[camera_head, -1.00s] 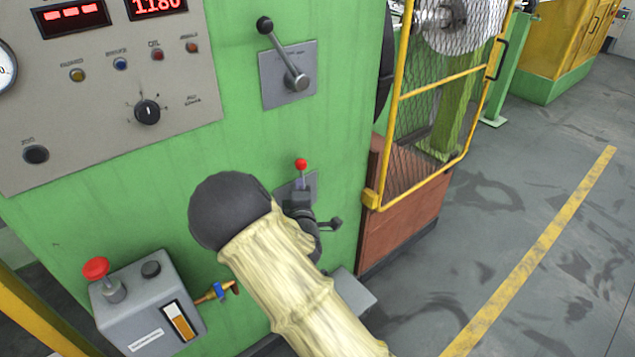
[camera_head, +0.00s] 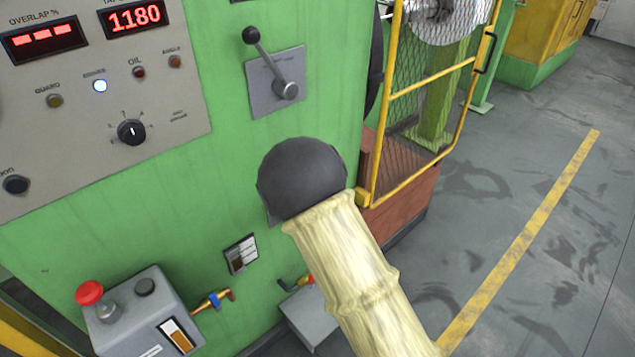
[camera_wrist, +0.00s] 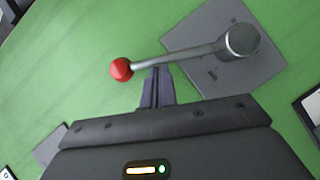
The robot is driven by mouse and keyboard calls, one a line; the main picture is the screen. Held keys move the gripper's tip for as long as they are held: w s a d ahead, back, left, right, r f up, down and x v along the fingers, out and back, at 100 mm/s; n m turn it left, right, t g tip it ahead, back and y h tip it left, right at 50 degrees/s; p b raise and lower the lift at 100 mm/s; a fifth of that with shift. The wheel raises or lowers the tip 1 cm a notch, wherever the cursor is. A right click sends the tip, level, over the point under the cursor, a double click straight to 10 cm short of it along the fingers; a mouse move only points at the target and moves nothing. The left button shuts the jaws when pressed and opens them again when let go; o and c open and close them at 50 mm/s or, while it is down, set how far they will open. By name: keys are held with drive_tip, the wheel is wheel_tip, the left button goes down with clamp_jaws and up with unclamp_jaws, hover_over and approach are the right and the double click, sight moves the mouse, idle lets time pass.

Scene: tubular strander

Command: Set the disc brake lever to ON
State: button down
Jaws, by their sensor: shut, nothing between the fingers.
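The red-knobbed lever (camera_wrist: 190,58) shows in the wrist view. Its arm runs from a round hub on a grey plate (camera_wrist: 225,65), at upper right, to the red ball at left. My gripper (camera_wrist: 157,72) is shut and empty, its fingertips beside the lever's arm near the ball; I cannot tell whether they touch it. In the head view my arm hides the gripper and this lever.
A larger black-knobbed lever (camera_head: 268,62) is on the green cabinet above my arm. A grey box with a red emergency button (camera_head: 90,292) is at lower left. A yellow mesh guard (camera_head: 425,100) stands to the right, with open floor beyond.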

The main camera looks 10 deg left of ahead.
drive_tip(key=shift+w+d, duration=0.1)
drive_tip(key=shift+d, duration=0.05)
idle(0.4)
drive_tip(key=a+r+v, duration=0.1)
drive_tip(key=a+v, duration=0.1)
drive_tip(key=v, duration=1)
drive_tip(key=shift+s+a, duration=0.3)
drive_tip(key=shift+s, duration=0.4)
